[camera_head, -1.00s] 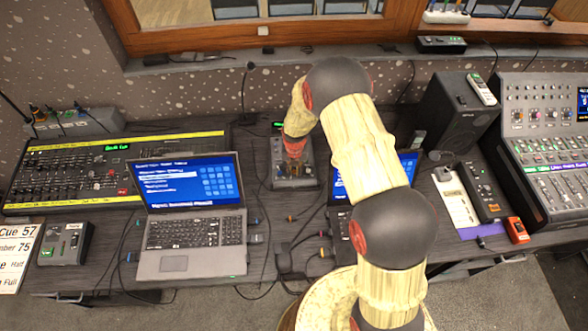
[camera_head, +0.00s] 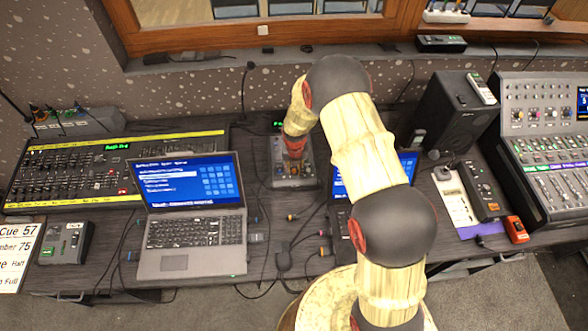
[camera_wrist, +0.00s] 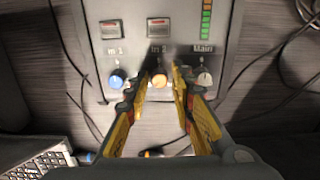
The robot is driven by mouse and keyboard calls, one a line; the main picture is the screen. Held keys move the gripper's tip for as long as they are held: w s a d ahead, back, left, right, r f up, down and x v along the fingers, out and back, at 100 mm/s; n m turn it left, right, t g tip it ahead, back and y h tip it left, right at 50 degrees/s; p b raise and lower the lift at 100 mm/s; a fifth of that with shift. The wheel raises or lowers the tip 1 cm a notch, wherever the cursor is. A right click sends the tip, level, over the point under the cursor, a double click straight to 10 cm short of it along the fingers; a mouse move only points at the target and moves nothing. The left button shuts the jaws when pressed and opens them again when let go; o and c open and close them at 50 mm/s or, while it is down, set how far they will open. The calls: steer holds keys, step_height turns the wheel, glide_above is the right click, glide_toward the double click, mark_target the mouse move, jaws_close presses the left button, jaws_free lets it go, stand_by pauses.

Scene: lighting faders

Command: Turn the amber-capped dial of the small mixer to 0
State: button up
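The small mixer (camera_head: 281,178) is a grey box on the table, partly hidden by my wrist in the head view. In the wrist view its panel (camera_wrist: 122,52) shows a row of dials. The amber-capped dial (camera_wrist: 160,81) sits in the middle under the label In 2. A blue-capped dial (camera_wrist: 117,79) is to its left, and a pale-capped dial (camera_wrist: 205,79) is to its right under Main. My gripper (camera_wrist: 162,74) is open, with one finger on each side of the amber dial. Gaps show between the fingers and the cap; the dial's pointer is not readable.
A laptop (camera_head: 190,233) stands left of the mixer, and another laptop (camera_head: 408,162) is partly behind my arm. A large lighting desk (camera_head: 70,180) is at the left. Cables (camera_wrist: 75,60) run along both sides of the mixer. A black speaker (camera_head: 455,118) stands to the right.

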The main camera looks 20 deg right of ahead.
steer(key=shift+o, duration=0.9)
step_height(320, 180, up, 12)
steer(key=s, duration=0.1)
steer(key=shift+s+a, duration=0.15)
steer(key=shift+f, duration=0.1)
